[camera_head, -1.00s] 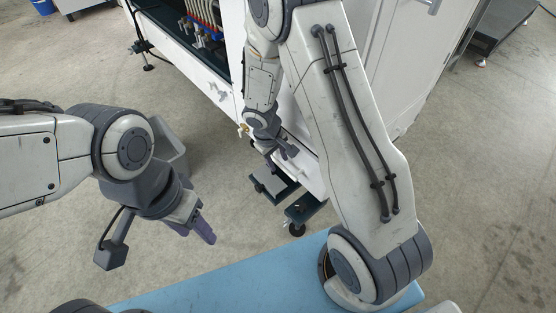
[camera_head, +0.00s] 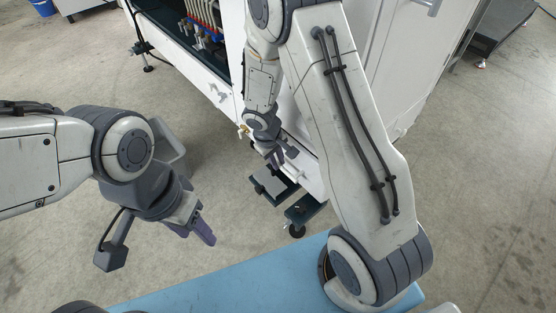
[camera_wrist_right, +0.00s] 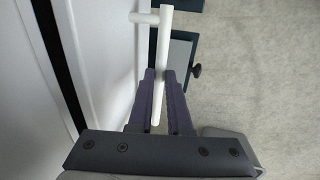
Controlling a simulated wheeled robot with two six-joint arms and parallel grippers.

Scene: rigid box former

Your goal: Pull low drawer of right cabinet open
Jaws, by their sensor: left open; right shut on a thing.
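The white cabinet (camera_head: 375,50) stands behind my right arm in the head view. Its low part is mostly hidden by that arm. In the right wrist view a white panel (camera_wrist_right: 103,50) runs along the left, with a white bar handle (camera_wrist_right: 165,42) standing out from it. My right gripper (camera_wrist_right: 161,78) has its purple fingers on both sides of the bar and is shut on it. In the head view the right gripper (camera_head: 276,158) is low beside the cabinet. My left gripper (camera_head: 203,228) is open and empty, well left of the cabinet.
Dark green foot plates (camera_head: 305,210) stick out at the cabinet's base, near my right gripper. A machine with hoses (camera_head: 203,18) stands behind. A grey bin (camera_head: 170,145) is partly hidden behind my left arm. The concrete floor between the arms is clear.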

